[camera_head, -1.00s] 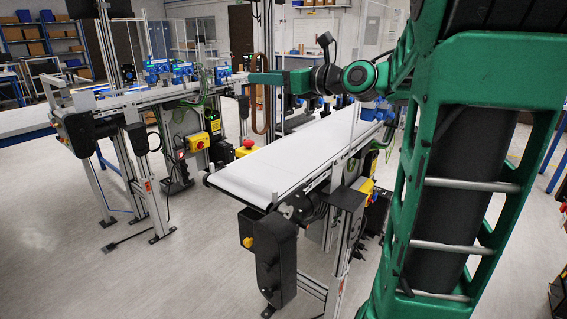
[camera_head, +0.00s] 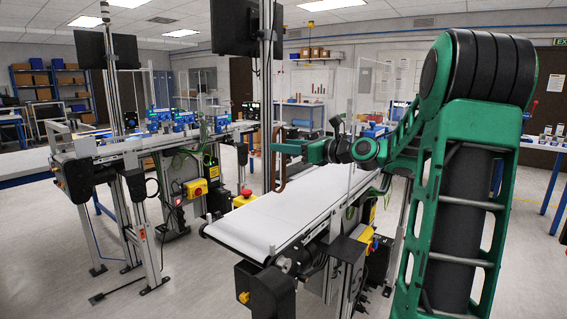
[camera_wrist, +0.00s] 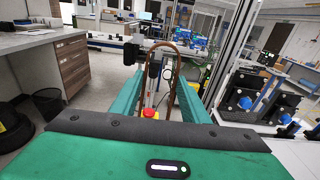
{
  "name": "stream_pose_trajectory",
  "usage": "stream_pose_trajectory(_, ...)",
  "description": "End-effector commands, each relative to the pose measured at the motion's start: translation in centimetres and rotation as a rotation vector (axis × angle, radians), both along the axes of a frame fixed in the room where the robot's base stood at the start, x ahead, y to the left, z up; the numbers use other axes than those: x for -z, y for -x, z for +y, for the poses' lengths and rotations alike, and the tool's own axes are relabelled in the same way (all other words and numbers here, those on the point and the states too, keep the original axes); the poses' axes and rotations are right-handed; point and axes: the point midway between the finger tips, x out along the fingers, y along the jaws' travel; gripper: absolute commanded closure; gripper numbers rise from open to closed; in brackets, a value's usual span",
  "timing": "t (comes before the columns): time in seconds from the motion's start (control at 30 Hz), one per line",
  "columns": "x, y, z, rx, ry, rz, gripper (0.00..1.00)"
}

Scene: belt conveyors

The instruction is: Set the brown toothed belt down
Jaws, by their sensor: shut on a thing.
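The brown toothed belt (camera_head: 281,184) hangs as a tall, narrow loop from my gripper (camera_head: 277,148) in the head view. Its lower end appears near the far left edge of the white conveyor (camera_head: 262,218); I cannot tell whether it touches. In the wrist view the belt (camera_wrist: 172,92) stands as an arch between the two green fingers of my gripper (camera_wrist: 162,82), which is shut on it. The exact contact between fingers and belt is hard to see.
A second conveyor line (camera_head: 130,147) with blue fixtures stands at the left. A red and yellow emergency stop (camera_head: 244,197) sits beside the white conveyor. The near part of the white conveyor's surface is bare. A tall post with a dark monitor (camera_head: 234,27) rises behind the belt.

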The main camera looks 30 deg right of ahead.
Motion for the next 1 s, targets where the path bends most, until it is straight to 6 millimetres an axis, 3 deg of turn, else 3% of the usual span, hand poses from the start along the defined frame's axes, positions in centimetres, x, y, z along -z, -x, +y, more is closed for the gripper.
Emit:
stream_pose_trajectory(0.17, 0.7, -0.3, -0.7, 0.000, -0.001, -0.001, 0.91)
stream_pose_trajectory(0.43, 4.0, -0.3, -0.6, 0.000, -0.002, 0.000, 0.91)
stream_pose_trajectory(0.83, 4.6, -0.3, -0.6, 0.000, 0.001, 0.000, 0.91)
stream_pose_trajectory(0.87, 4.6, -0.3, -0.6, 0.000, 0.001, 0.000, 0.56)
stream_pose_trajectory(0.93, 4.6, -0.3, -0.6, 0.001, 0.001, 0.000, 0.40)
stream_pose_trajectory(1.0, 4.6, -0.3, -0.7, 0.001, 0.001, 0.000, 0.40)
